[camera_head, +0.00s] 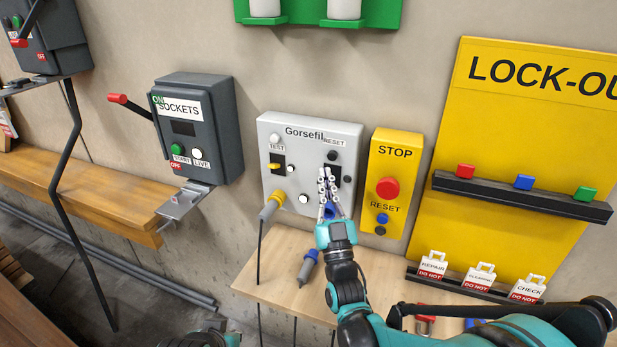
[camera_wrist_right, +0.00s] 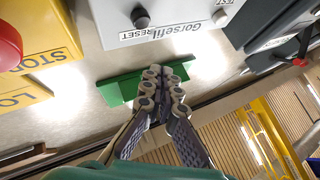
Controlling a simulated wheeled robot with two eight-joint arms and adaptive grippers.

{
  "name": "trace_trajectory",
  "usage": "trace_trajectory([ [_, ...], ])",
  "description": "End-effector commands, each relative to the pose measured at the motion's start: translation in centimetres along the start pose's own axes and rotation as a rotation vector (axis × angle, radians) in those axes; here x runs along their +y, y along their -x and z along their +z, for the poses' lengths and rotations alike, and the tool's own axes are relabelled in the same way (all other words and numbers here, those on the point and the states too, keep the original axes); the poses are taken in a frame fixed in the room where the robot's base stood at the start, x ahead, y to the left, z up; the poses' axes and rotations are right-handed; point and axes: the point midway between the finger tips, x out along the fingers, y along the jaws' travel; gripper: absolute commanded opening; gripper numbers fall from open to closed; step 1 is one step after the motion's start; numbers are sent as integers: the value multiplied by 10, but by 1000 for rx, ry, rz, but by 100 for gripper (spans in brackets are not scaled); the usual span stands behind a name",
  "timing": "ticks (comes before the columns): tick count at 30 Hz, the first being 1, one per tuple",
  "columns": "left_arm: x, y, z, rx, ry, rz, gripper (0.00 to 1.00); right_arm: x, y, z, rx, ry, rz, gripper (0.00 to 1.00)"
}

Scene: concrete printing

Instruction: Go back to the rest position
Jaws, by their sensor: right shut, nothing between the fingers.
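My right gripper (camera_head: 330,178) is in front of the grey Gorsefil box (camera_head: 269,140), its fingers pointing up over the right half of the box's face. Its fingers are together with nothing between them. The wrist view shows the shut fingertips (camera_wrist_right: 163,78) below the Gorsefil box (camera_wrist_right: 175,22) in the picture, with a green holder (camera_wrist_right: 118,88) behind them. I cannot tell whether the fingers touch the box. They hide part of its right side. My left gripper is not in view; only a small teal part of my body shows at the bottom edge.
A yellow STOP/RESET box (camera_head: 397,168) is close on the right, then a yellow lock-out board (camera_head: 520,105) with padlocks and tags. A grey SOCKETS box (camera_head: 205,140) is on the left. A loose plug (camera_head: 307,267) lies on the wooden shelf (camera_head: 277,281); a yellow-grey plug (camera_head: 270,208) sits in the Gorsefil box.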

Motion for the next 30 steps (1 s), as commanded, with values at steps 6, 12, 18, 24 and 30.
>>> trace_trajectory([
  [6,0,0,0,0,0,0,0,2,0,1,-20,3,-1,0],
  [12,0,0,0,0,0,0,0,26,11,12,-266,18,-2,0],
  [18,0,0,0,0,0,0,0,66,81,33,-689,24,32,0],
  [24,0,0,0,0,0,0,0,98,203,40,-1113,2,112,0],
  [30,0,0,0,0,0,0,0,110,316,31,-1434,-33,198,0],
])
